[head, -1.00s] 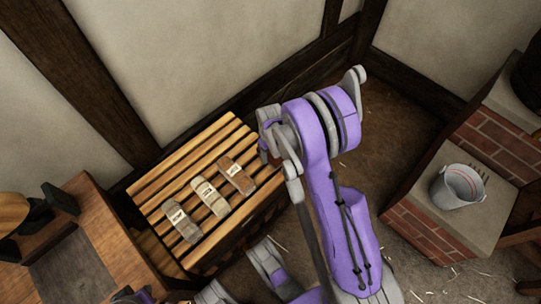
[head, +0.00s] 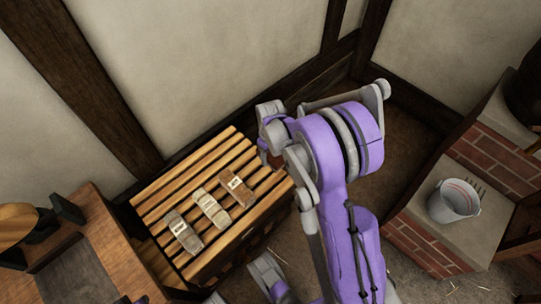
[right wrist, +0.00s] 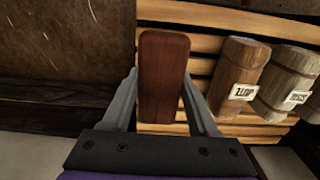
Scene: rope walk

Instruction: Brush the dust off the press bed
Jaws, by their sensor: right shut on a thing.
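In the right wrist view my right gripper (right wrist: 160,78) is shut on a dark red-brown wooden block with rounded corners (right wrist: 164,75), which looks like the back of a brush. Its bristles, if any, are hidden. In the head view the purple right arm hides most of this gripper, and the held block cannot be made out. A wooden bench at the lower left of the head view has a dark flat panel (head: 78,272), which may be the press bed. Dust cannot be made out on it. The right gripper is well to its right.
A slatted wooden rack (head: 170,205) stands between the bench and my right arm, with three labelled bundles (head: 211,208) lying on it. A grey bucket (head: 453,200) stands on a brick-sided ledge (head: 420,238) at the right. Timbered walls close the back.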

